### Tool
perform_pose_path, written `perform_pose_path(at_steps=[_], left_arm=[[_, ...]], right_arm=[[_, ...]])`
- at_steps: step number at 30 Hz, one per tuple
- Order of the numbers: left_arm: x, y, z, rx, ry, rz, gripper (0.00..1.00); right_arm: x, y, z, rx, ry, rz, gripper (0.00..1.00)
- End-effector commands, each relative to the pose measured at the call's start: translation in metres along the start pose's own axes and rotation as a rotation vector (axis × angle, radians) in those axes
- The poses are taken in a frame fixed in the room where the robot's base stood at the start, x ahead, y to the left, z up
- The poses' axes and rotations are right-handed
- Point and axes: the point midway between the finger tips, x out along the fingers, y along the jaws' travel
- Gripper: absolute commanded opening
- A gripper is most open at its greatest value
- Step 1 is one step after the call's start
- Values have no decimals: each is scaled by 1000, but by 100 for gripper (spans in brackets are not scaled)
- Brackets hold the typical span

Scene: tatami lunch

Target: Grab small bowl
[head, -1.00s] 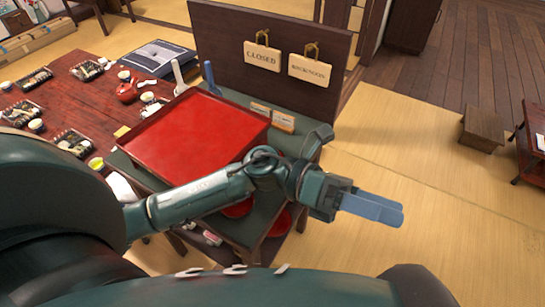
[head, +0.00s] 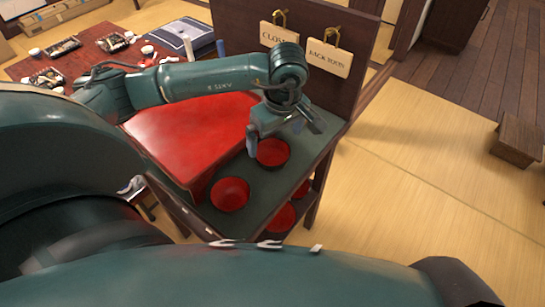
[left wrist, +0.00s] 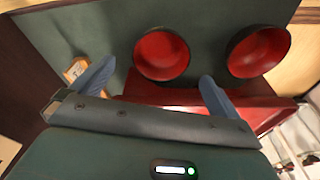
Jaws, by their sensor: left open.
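Two small bowls, red inside and dark outside, stand on the dark green top of the stand. One bowl (head: 273,153) is by my left gripper and the other bowl (head: 230,195) is nearer to me. My left gripper (head: 280,138) is open and empty, pointing down above the far bowl, with a gap between. In the left wrist view, one bowl (left wrist: 162,54) lies ahead between the open fingers (left wrist: 157,85), and the other bowl (left wrist: 258,52) lies to the right. My right gripper does not show.
A big red tray (head: 185,140) fills the left of the stand's top (head: 270,185). A dark panel with hanging wooden signs (head: 329,58) rises behind. More red bowls (head: 281,218) sit on the shelf below. A low table (head: 70,60) is at back left. The right-hand floor is mostly clear.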

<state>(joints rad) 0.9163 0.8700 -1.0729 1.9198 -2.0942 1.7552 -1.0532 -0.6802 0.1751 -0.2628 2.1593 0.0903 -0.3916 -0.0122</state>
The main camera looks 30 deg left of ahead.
Motion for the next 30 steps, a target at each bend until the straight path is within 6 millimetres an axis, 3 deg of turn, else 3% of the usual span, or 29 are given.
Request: perform_pose_path(at_steps=[18,26,30], left_arm=[[66,-3,-1,0,-3,0,100],[68,-3,-1,1,-2,1,99],[68,-3,-1,1,-2,2,88]], right_arm=[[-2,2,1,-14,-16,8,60],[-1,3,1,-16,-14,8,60],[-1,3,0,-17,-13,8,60]])
